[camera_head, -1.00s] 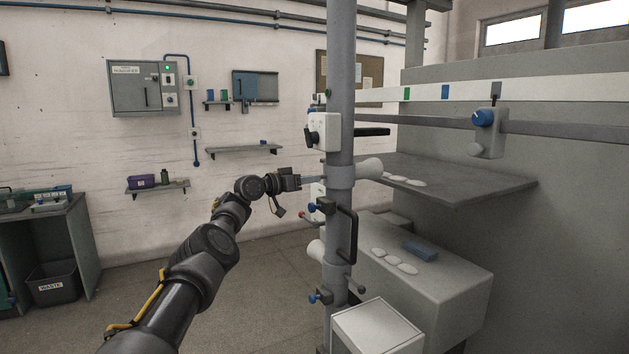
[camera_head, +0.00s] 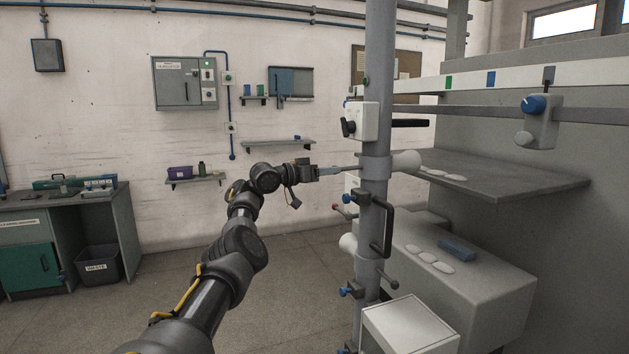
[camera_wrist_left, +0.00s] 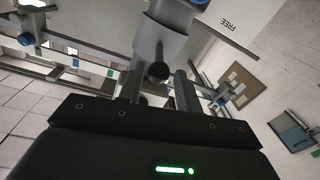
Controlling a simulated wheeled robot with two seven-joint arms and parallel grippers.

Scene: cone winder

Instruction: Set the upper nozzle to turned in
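The upper nozzle (camera_head: 405,162) is a pale cone on the grey upright post (camera_head: 377,90). Its wide end points right, toward the grey shelf. My left gripper (camera_head: 346,169) reaches in from the left at nearly the same height, its thin tip close to the post's left side; I cannot tell whether it touches. The wrist view shows a dark round-ended knob (camera_wrist_left: 158,71) on a grey fitting just ahead of the gripper body. A lower pale nozzle (camera_head: 348,243) points left. My right gripper is not in view.
A white box with a black lever (camera_head: 348,127) is on the post above the gripper. A black bracket handle (camera_head: 387,232) and blue-knobbed clamps (camera_head: 352,290) are below. The grey shelf (camera_head: 520,182) extends right. Open floor lies left of the post.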

